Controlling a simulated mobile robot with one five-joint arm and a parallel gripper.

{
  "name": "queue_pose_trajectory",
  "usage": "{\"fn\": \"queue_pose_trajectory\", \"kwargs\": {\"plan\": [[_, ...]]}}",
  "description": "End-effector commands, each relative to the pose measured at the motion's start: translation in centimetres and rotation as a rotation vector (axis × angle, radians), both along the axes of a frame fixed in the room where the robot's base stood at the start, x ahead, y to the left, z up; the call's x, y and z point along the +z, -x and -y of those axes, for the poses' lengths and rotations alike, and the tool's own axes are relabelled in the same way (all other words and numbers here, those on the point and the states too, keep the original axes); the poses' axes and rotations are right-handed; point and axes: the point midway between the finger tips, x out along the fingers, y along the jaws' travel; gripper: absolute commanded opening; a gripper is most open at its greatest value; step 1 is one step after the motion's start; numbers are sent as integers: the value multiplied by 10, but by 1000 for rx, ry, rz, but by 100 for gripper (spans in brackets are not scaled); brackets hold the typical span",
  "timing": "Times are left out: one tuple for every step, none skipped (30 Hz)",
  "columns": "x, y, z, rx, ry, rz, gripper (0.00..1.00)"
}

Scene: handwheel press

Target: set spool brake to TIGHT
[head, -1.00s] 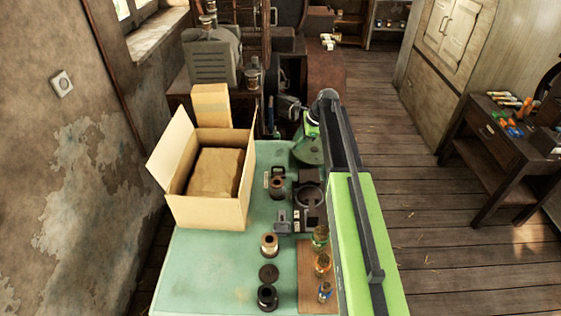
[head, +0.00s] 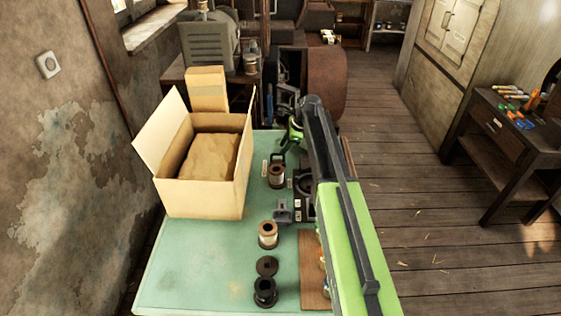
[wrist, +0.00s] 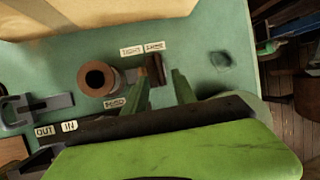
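The spool brake shows as a dark upright piece (wrist: 156,68) in the wrist view, below two small labels; the left label (wrist: 130,51) reads TIGHT. The right label (wrist: 154,46) is hard to read. A brown-rimmed spool (wrist: 97,79) stands left of the brake. In the head view the brake (head: 278,157) stands just behind the spool (head: 277,177). My gripper (wrist: 162,84) is open, its two fingers apart, with the dark piece appearing between their tips. I cannot tell whether they touch it. My arm hides part of the bench right of it.
An open cardboard box (head: 203,197) stands left on the green bench (head: 200,258). Another spool (head: 268,234) and a black spool (head: 265,291) stand nearer. OUT and IN labels (wrist: 57,129) mark another fixture.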

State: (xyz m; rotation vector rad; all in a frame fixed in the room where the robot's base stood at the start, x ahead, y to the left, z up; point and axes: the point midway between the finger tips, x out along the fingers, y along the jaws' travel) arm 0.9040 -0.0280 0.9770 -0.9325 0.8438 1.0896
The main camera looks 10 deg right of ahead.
Motion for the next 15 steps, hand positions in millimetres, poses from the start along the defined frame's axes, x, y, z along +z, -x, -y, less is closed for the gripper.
{"fn": "queue_pose_trajectory", "kwargs": {"plan": [[-19, -3, -4, 1, 0, 0, 33], [-23, -5, -5, 1, 0, 0, 33], [-26, -6, -7, 1, 0, 0, 33], [-28, -7, -8, 1, 0, 0, 33], [-29, -7, -9, 1, 0, 0, 33], [-30, -8, -10, 2, 0, 0, 33], [-30, -8, -11, 2, 0, 0, 33], [-30, -8, -11, 1, 0, -1, 33], [-29, -8, -11, 1, 0, -1, 33], [-28, -8, -11, 1, 0, -1, 33], [-28, -8, -11, 1, 0, -1, 33], [-28, -8, -11, 1, 0, -1, 33], [-28, -8, -11, 1, 0, -1, 33], [-28, -8, -11, 2, 0, 0, 31], [-28, -8, -12, 2, 0, 0, 26]]}}
